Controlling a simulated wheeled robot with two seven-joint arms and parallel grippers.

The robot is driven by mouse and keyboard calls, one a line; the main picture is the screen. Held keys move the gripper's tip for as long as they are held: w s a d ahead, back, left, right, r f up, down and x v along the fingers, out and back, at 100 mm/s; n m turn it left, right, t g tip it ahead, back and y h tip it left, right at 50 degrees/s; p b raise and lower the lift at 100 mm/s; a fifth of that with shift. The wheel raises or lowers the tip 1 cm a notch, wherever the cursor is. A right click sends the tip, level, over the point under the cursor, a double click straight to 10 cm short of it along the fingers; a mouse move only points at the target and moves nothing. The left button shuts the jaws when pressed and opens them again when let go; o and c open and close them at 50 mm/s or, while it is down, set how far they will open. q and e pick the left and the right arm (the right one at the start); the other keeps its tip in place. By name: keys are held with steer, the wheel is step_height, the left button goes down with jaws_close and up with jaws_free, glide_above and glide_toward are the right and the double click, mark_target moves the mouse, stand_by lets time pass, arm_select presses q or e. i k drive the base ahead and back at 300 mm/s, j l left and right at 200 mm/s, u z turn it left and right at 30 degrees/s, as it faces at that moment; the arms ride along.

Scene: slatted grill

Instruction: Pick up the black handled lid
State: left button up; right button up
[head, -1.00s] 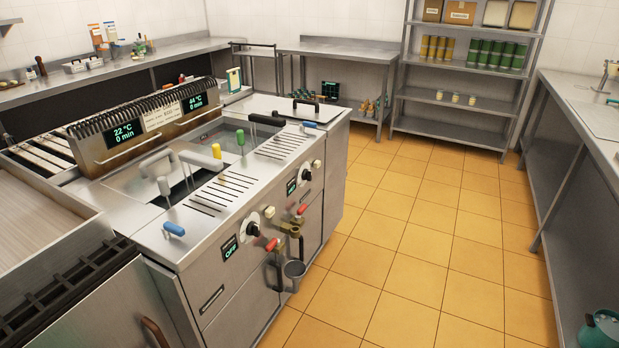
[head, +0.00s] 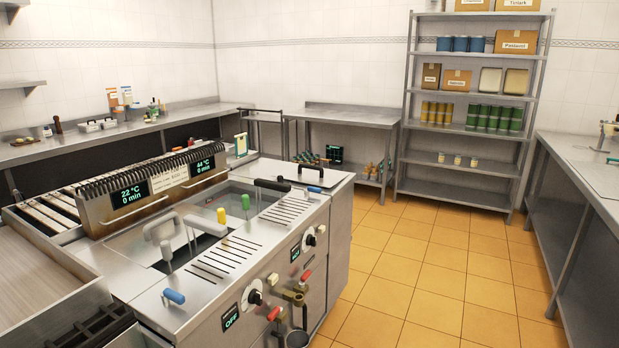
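A flat steel lid (head: 290,176) with a black arched handle (head: 311,166) lies at the far right end of the double fryer unit (head: 262,270). The handle stands up from its top. Another black handle (head: 272,185) sticks up at the right-hand fryer well, nearer to me. Neither of my grippers shows in the head view.
Yellow, green, grey and blue handles stand along the fryer top. A steel table (head: 350,113) and a shelf rack (head: 460,148) stand behind. A counter (head: 590,170) runs along the right. The orange tiled floor (head: 425,270) between is clear.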

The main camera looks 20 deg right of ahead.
mark_target(315, 175)
steer(key=i+l, duration=0.25)
steer(key=l, duration=0.2)
steer(key=i+l, duration=0.2)
steer(key=l, duration=0.2)
steer(key=i+l, duration=0.25)
steer(key=l, duration=0.2)
steer(key=i+l, duration=0.25)
steer(key=l, duration=0.15)
steer(key=z, duration=0.05)
